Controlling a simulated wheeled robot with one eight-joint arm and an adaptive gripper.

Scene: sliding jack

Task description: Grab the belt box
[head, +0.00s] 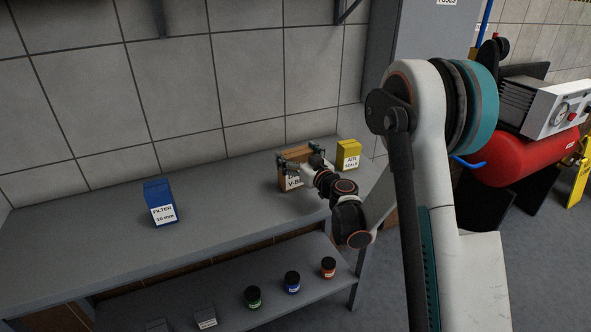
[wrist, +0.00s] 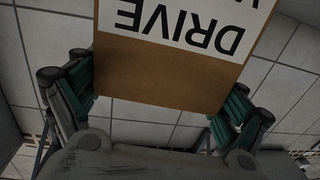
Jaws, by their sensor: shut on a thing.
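The belt box is a brown carton (head: 291,181) with a white label, partly readable as "V-B". In the head view it is at the right part of the grey bench top, partly hidden by my gripper (head: 304,158). In the wrist view the brown box (wrist: 165,75) fills the space between the fingers, and its label reads "DRIVE" upside down. My gripper (wrist: 158,103) is shut on the box, with green-padded fingers on its two sides. I cannot tell whether the box touches the bench.
A yellow "AIR SEALS" box (head: 348,155) stands just right of the belt box. A blue filter box (head: 160,203) stands further left on the bench (head: 80,245). Several small jars, including a blue one (head: 292,282), sit on the lower shelf. A red compressor (head: 525,155) is at the right.

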